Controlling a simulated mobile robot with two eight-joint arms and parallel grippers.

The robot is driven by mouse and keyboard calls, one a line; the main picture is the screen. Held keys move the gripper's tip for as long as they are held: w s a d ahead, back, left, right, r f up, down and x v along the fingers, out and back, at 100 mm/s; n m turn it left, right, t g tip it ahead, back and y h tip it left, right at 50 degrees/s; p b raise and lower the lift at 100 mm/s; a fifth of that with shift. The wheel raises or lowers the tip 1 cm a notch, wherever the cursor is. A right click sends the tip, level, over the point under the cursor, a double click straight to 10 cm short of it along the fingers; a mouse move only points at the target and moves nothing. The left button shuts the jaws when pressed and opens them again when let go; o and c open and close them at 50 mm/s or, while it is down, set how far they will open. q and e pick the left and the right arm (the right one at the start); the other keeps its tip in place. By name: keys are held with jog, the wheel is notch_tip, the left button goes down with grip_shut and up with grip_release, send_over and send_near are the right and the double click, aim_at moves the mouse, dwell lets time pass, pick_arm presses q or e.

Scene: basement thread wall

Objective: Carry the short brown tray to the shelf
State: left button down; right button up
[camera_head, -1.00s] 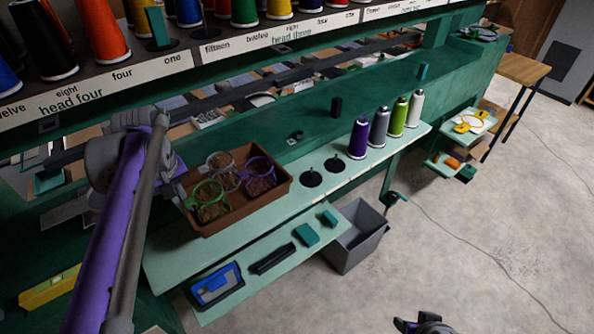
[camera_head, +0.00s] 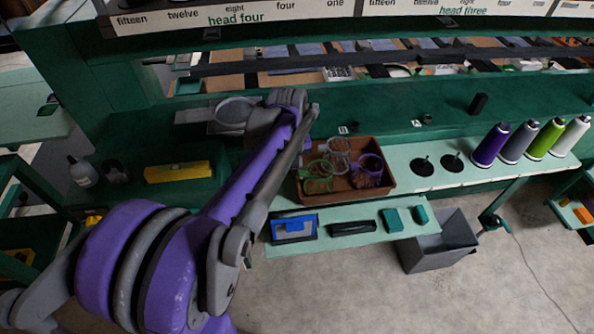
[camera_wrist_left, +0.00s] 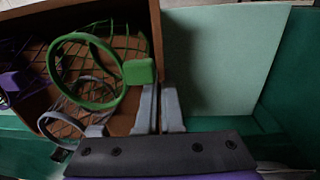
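The short brown tray (camera_head: 392,187) sits on the pale teal table (camera_head: 455,181) in the head view, with three wire baskets in it: green (camera_head: 318,184), grey (camera_head: 338,153) and purple (camera_head: 368,165). My left gripper is at the tray's left side, largely hidden behind my forearm in the head view. In the left wrist view, its fingers (camera_wrist_left: 161,108) are close together on either side of the tray's wall (camera_wrist_left: 156,40), one inside and one outside. It looks shut on that wall. My right gripper is out of view. Which surface is the shelf is not clear.
Two black discs (camera_head: 421,168) and several thread cones (camera_head: 491,146) stand right of the tray. A lower ledge holds a blue box (camera_head: 295,228) and small items. A grey bin (camera_head: 440,245) stands below. A yellow level (camera_head: 178,172) and bottles (camera_head: 82,171) are at left.

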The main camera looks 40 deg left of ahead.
pick_arm(q)
jog(key=shift+f, duration=0.2)
jog(key=c, duration=1.1)
grip_release()
jog(key=shift+r, duration=0.1)
jog(key=shift+r, duration=0.25)
notch_tip(320, 180, up, 11)
jog(key=s+d+f+m+t, duration=0.1)
jog(key=s+d+f+m, duration=0.2)
jog(key=d+f, duration=0.1)
jog(key=s+d+f+m+t, duration=0.2)
jog(key=s+d+f+m, duration=0.1)
jog(key=d, duration=0.4)
jog(key=s+d+f+m+t+p, duration=0.1)
jog(key=s+d+f+m, duration=0.3)
jog(key=d+f, duration=0.2)
jog(key=shift+s+d+f+t+y, duration=0.1)
jog(key=shift+s+d+t+y, duration=0.2)
jog(key=shift+t, duration=0.1)
